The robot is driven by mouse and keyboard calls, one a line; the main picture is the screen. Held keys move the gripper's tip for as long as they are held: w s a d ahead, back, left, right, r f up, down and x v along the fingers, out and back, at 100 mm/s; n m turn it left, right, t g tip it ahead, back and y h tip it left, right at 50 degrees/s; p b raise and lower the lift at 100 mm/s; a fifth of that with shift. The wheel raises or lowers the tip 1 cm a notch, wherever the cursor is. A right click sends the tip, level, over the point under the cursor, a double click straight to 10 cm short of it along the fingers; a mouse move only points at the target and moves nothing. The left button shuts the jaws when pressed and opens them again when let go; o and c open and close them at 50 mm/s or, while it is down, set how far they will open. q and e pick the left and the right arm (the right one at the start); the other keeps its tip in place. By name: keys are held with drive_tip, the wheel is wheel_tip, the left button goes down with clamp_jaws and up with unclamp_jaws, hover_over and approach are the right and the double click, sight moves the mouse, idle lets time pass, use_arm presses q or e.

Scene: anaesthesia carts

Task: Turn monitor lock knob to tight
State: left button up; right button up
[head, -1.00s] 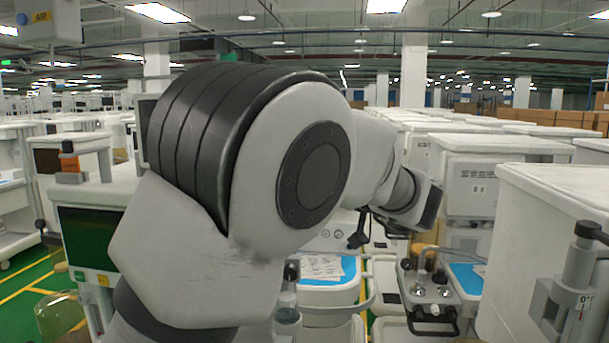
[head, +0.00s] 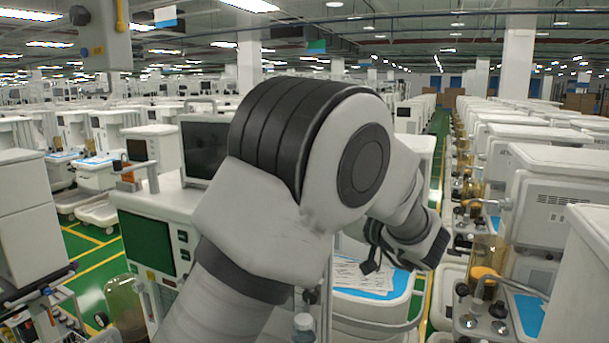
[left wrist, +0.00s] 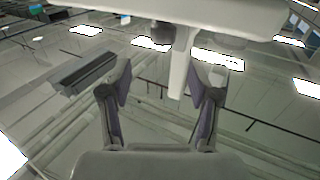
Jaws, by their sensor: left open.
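My left arm (head: 300,160) fills the middle of the head view, and its wrist (head: 412,225) reaches away to the right. The left gripper's fingers cannot be made out there. In the left wrist view the left gripper (left wrist: 157,82) is open, with two dark, purple-lined fingers apart and nothing between them. A white beam with a dark round knob (left wrist: 162,34) shows just beyond the fingertips; I cannot tell whether this is the monitor lock knob. A dark monitor (head: 204,148) stands on a cart behind my arm; no lock knob is clear on it. My right gripper is not in view.
A grey hanging box (head: 106,48) with a yellow hose is at upper left. A green-screened cart (head: 150,240) stands left of my arm, a blue-topped worktop (head: 375,295) beyond it. White carts (head: 560,215) line the right. A green aisle runs between rows.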

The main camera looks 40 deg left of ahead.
use_arm(q)
drive_tip(key=a+p, duration=0.1)
drive_tip(key=a, duration=0.1)
drive_tip(key=a+p, duration=0.1)
drive_tip(key=a, duration=0.2)
drive_tip(key=w+a+p, duration=0.1)
drive_tip(key=a, duration=0.2)
drive_tip(key=shift+w+p, duration=0.1)
drive_tip(key=shift+p, duration=0.2)
drive_tip(key=shift+s+a, duration=0.2)
drive_tip(key=shift+s, duration=0.15)
drive_tip(key=shift+d+r, duration=0.1)
drive_tip(key=shift+c, duration=0.4)
drive_tip(key=shift+w+d, duration=0.2)
drive_tip(key=c, duration=1.1)
drive_tip(key=shift+s, duration=0.1)
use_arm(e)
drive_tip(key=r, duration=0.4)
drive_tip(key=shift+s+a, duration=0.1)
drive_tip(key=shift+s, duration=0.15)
